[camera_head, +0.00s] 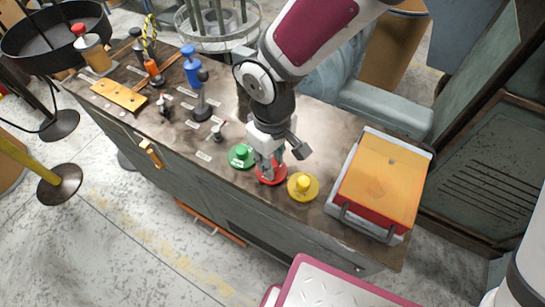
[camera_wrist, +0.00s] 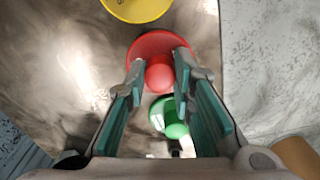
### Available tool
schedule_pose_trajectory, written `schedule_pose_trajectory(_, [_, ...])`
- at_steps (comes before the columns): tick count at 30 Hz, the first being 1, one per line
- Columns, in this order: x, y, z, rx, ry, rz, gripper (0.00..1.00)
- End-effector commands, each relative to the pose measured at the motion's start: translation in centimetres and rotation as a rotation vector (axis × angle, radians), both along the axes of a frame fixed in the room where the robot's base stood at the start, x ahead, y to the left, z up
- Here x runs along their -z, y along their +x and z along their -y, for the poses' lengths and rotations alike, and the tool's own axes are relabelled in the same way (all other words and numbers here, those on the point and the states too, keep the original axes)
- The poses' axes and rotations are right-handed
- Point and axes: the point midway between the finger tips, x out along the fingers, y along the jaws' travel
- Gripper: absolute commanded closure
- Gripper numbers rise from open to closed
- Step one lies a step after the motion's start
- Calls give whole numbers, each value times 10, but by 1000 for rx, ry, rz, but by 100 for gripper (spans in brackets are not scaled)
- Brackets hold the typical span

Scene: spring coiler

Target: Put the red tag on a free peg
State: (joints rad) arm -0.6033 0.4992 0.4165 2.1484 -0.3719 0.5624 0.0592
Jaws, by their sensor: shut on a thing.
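The red tag (camera_head: 271,178) is a round disc with a red knob, between a green knobbed disc (camera_head: 240,157) and a yellow one (camera_head: 303,187) near the bench's front edge. My gripper (camera_head: 267,163) is right above the red tag, with its fingers down at the knob. In the wrist view the red tag (camera_wrist: 153,43) has its knob between the fingertips (camera_wrist: 160,72), which are shut on it. The tag appears to be still at bench level. Small upright posts (camera_head: 216,132) stand by white labels to the left; I cannot tell which are free pegs.
An orange-topped case (camera_head: 382,185) stands at the right of the bench (camera_head: 325,235). A blue-topped item (camera_head: 191,65), a dark upright piece (camera_head: 202,105) and an orange plate (camera_head: 118,96) are at the left. A wire basket (camera_head: 218,40) is behind.

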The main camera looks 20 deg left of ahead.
Motion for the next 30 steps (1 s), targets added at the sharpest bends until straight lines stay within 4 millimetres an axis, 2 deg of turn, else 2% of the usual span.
schedule_pose_trajectory(11, [4,0,0,0,0,0,100])
schedule_pose_trajectory(12, [4,0,0,0,0,0,68])
schedule_pose_trajectory(14, [4,0,0,0,0,0,55])
schedule_pose_trajectory(25, [1,0,0,1,1,1,54])
schedule_pose_trajectory(30, [-19,1,-1,2,3,4,54])
